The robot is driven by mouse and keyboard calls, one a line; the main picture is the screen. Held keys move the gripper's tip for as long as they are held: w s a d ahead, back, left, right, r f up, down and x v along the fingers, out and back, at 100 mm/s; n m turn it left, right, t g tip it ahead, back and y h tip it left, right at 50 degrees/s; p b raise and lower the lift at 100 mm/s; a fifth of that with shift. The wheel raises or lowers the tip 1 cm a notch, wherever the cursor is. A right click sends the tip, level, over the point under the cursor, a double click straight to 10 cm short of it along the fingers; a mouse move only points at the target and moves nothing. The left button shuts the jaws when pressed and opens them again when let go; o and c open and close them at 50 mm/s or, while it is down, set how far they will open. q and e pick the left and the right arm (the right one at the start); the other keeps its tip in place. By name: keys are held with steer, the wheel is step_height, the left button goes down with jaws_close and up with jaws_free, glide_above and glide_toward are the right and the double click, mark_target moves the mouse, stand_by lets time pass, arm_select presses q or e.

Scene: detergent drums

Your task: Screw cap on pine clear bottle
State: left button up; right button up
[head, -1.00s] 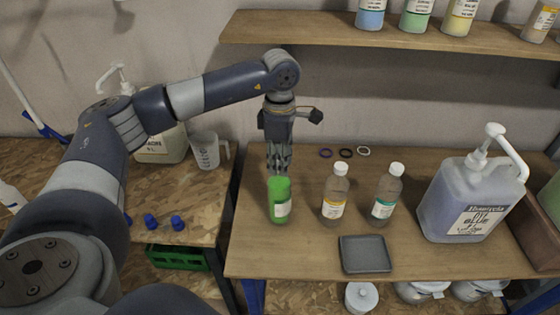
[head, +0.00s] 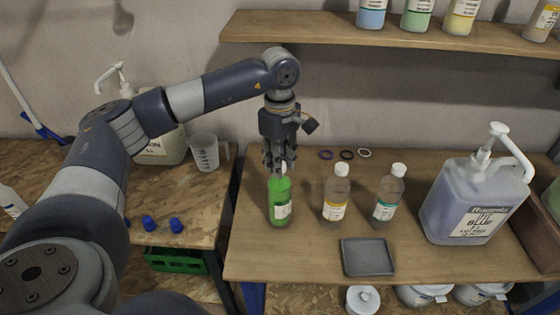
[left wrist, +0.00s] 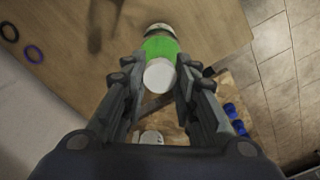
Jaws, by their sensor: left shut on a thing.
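The green bottle (head: 280,205) with a white label stands upright near the left edge of the right-hand table. My left gripper (head: 279,165) points down over its top and is shut on a white cap (left wrist: 159,75), which sits between the fingertips. In the left wrist view the green bottle (left wrist: 160,45) lies directly behind the cap, in line with it. The cap is at the bottle's mouth; I cannot tell how far it is seated, as the fingers partly hide the neck. My right gripper is not in view.
Two capped bottles, one yellow-labelled (head: 336,198) and one green-labelled (head: 386,197), stand to the right. A grey tray (head: 367,257) lies in front. A large pump jug (head: 472,205) stands farther right. Small rings (head: 346,155) lie behind. Blue caps (head: 176,225) are on the left table.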

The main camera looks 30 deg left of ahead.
arm_select(q)
steer(key=shift+f, duration=0.1)
steer(key=m+b, duration=0.1)
steer(key=m, duration=0.1)
steer(key=shift+f+m, duration=0.1)
steer(key=shift+m, duration=0.2)
steer(key=m, duration=0.3)
steer(key=shift+s, duration=0.1)
steer(key=o, duration=0.4)
steer(key=shift+o, duration=0.2)
steer(key=shift+r, duration=0.35)
steer(key=n, duration=0.3)
steer(key=shift+n, duration=1.3)
